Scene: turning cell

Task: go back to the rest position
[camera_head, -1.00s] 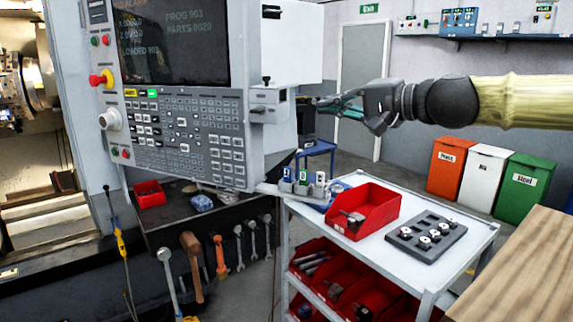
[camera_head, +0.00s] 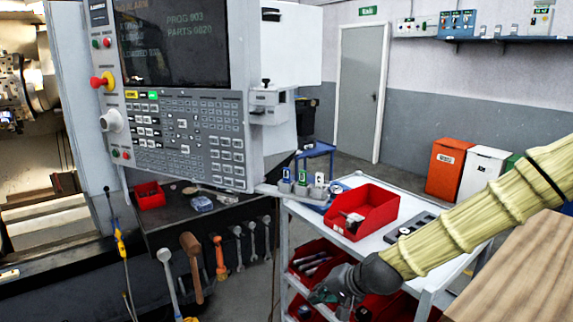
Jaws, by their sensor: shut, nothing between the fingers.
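My gripper (camera_head: 322,297) is low in the picture, in front of the lower shelves of the white trolley (camera_head: 352,256). Its fingers are small and dark in this view, pointing left, and look closed with nothing held. My arm in its yellowish sleeve comes in from the right and slopes down to the left across the trolley. It hides much of the grey insert tray (camera_head: 424,219) and part of the lower red bins.
A machine control panel (camera_head: 185,135) stands at the left, above a dark ledge with hanging tools. A red bin (camera_head: 372,204) sits on the trolley top. A wooden table (camera_head: 525,270) is at the lower right. Orange (camera_head: 447,168) and white (camera_head: 482,172) bins stand by the wall.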

